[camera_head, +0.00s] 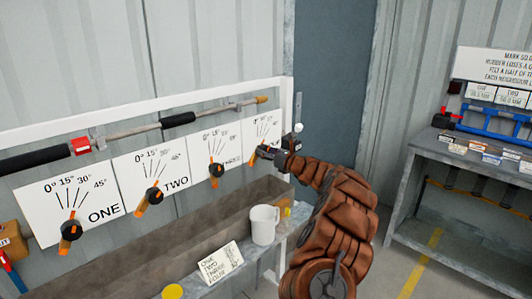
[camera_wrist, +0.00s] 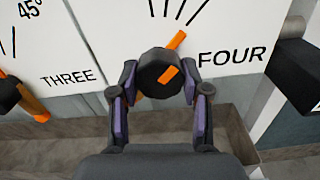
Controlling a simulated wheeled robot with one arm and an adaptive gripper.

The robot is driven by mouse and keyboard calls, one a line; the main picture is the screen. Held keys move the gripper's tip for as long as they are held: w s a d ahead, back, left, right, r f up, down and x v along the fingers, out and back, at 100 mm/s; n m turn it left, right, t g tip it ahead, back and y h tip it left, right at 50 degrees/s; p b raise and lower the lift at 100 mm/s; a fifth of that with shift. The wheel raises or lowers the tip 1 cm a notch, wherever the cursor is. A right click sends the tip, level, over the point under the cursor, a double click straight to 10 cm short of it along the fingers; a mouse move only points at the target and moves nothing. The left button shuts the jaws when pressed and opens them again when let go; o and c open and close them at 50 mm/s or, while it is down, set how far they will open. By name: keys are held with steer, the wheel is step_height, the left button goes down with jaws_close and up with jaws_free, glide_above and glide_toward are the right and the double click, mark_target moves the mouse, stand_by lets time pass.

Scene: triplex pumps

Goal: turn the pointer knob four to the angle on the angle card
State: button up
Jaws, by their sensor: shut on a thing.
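Pointer knob four (camera_wrist: 155,66) is a round black knob with an orange pointer, on the panel marked FOUR (camera_wrist: 232,55). In the wrist view its pointer tip leans up and to the right, below the printed tick lines. My gripper (camera_wrist: 160,80) is shut on the knob, with one finger on each side. In the head view my gripper (camera_head: 272,152) is at the fourth panel and hides most of that knob.
Knobs one (camera_head: 70,230), two (camera_head: 154,195) and three (camera_head: 216,169) are on panels to the left. A metal bar (camera_head: 165,122) runs above the panels. A grey bench (camera_head: 440,150) is at right.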

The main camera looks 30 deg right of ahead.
jaws_close()
steer(key=shift+f+n+b, duration=0.15)
steer(key=shift+n+b, duration=0.45)
steer(key=shift+b, duration=0.4)
steer(key=shift+r+n+b, duration=0.3)
steer(key=shift+n+b, duration=0.45)
steer(key=shift+n, duration=0.15)
steer(key=o, duration=1.3)
jaws_free()
steer(key=shift+f, duration=0.1)
